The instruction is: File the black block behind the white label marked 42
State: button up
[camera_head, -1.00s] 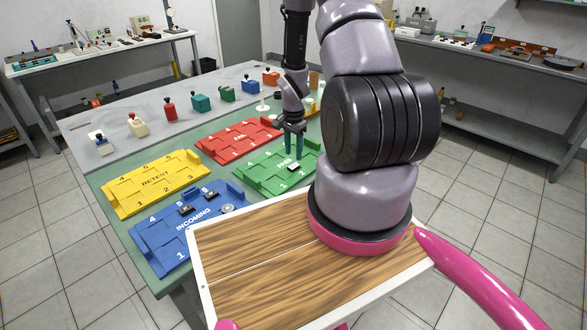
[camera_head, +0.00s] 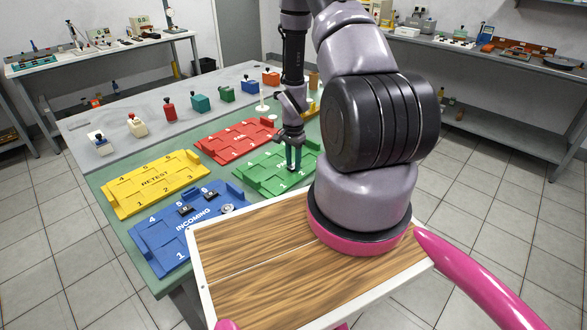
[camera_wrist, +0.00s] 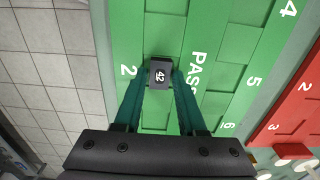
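A black block (camera_wrist: 160,74) with a white label marked 42 sits on the green PASS tray (camera_wrist: 216,60), beside the numeral 2, in the wrist view. My gripper (camera_wrist: 161,82) is down over it, with one teal finger on either side of the block. The fingertips are very close to its sides, and I cannot tell whether they press on it. In the head view my gripper (camera_head: 294,168) reaches down to the front part of the green tray (camera_head: 262,178), and the block is mostly hidden there.
The blue INCOMING tray (camera_head: 158,250) holds two dark blocks (camera_head: 187,210) and a round silver piece (camera_head: 228,208). Several coloured blocks with knobs stand along the back of the table.

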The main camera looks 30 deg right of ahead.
aim_at(293, 166)
grip_shut()
jog(key=shift+r, duration=2.55)
jog(key=w+a+r+n, duration=0.4)
jog(key=a+r+n, duration=0.5)
jog(key=r+n, duration=0.3)
jog(key=shift+w+a+r+n, duration=0.25)
jog(key=shift+r+n, duration=0.1)
jog(key=shift+n, duration=0.65)
